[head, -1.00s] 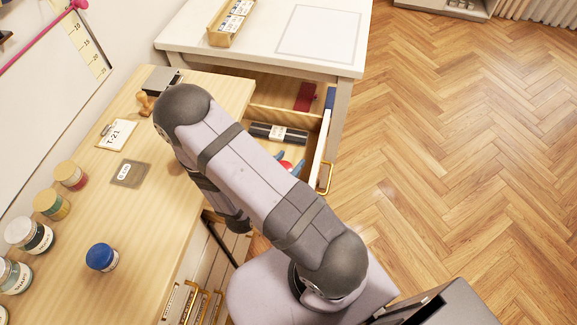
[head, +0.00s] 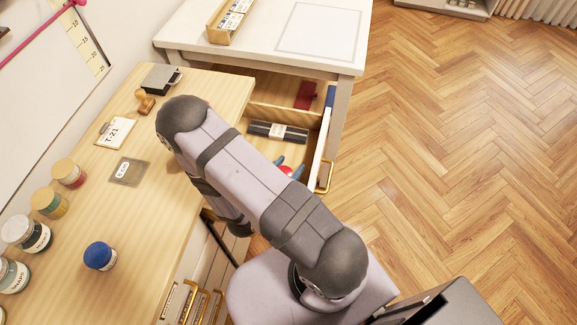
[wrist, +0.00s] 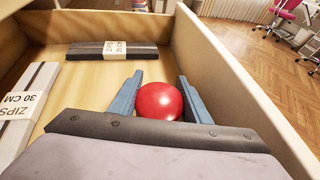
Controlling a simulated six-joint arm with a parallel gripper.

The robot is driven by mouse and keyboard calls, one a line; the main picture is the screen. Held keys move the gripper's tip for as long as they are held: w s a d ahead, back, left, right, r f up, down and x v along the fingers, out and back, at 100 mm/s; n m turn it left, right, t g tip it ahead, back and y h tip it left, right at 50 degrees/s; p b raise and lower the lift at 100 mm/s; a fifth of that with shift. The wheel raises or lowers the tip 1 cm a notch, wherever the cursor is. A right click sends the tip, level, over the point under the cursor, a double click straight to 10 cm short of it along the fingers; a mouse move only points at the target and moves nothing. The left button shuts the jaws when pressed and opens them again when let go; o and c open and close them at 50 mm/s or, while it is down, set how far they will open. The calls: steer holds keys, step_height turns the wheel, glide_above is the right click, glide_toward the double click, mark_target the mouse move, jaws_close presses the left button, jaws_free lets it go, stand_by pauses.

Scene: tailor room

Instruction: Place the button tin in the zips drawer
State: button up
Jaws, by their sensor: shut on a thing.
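The button tin, a round red-lidded thing (wrist: 159,101), is between the two blue fingers of my gripper (wrist: 160,98), which is shut on it. In the head view, the red tin (head: 286,170) and my gripper (head: 288,168) show only partly behind my arm. The zips drawer (head: 318,150) is pulled out, and the gripper is in or just over its nearer compartment. In the wrist view, its side wall (wrist: 235,80) runs along the right. I cannot tell whether the tin touches the drawer floor.
A dark zip pack (head: 277,132) lies toward the compartment's far end. Another pack, labelled ZIPS 30 CM (wrist: 22,110), lies on the left in the wrist view. A divider (head: 285,115) separates a compartment with a red item (head: 306,95). A blue-lidded jar (head: 100,256) stands on the wooden table.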

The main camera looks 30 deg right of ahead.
steer(key=o, duration=1.1)
steer(key=shift+r, duration=0.1)
steer(key=shift+r+p, duration=0.6)
steer(key=shift+p, duration=0.15)
steer(key=shift+s+a, duration=0.1)
steer(key=shift+a, duration=0.25)
steer(key=b+v, duration=0.1)
steer(key=v, duration=1)
steer(key=shift+s, duration=0.2)
